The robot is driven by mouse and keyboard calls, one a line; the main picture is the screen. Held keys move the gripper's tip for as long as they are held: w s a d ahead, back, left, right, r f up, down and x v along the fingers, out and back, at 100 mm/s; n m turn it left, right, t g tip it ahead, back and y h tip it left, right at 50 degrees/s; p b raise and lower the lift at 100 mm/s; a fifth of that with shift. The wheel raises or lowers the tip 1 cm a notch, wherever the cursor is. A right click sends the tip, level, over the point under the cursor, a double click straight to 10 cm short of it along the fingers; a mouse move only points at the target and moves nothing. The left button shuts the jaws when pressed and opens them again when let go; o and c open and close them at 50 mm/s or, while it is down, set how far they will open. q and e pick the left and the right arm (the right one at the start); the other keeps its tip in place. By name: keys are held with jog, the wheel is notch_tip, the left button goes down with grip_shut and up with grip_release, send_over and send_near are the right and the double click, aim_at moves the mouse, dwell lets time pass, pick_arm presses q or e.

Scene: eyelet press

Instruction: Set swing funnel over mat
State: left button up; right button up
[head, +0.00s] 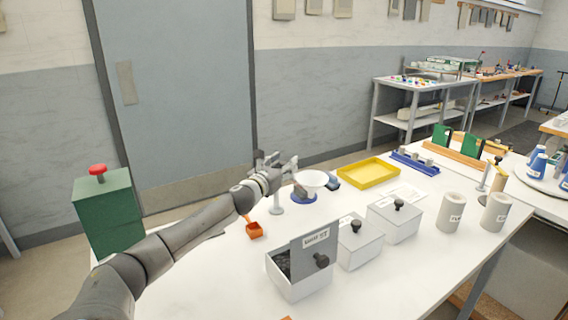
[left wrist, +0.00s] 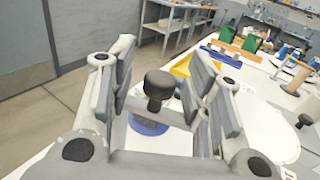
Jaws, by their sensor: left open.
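The white funnel (head: 313,180) is a shallow bowl on a grey post (head: 277,197) near the back edge of the white table. In the head view it appears above and slightly right of the round blue mat (head: 303,197), overlapping its edge. My left gripper (head: 285,165) is open at the post's top, just left of the funnel. In the left wrist view, a black knob (left wrist: 160,84) stands between the open fingers, apart from them. The blue mat also shows below the knob (left wrist: 148,125). My right gripper is out of view.
A yellow tray (head: 368,173) and a blue rack (head: 414,163) lie to the right. An orange scoop (head: 254,230) is in front. Lidded white bins (head: 357,250) and an open bin (head: 300,285) line the front. A green box with a red button (head: 103,200) stands left.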

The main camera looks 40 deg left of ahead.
pick_arm(q)
jog(key=shift+w, duration=0.2)
jog(key=shift+c, duration=0.3)
grip_shut()
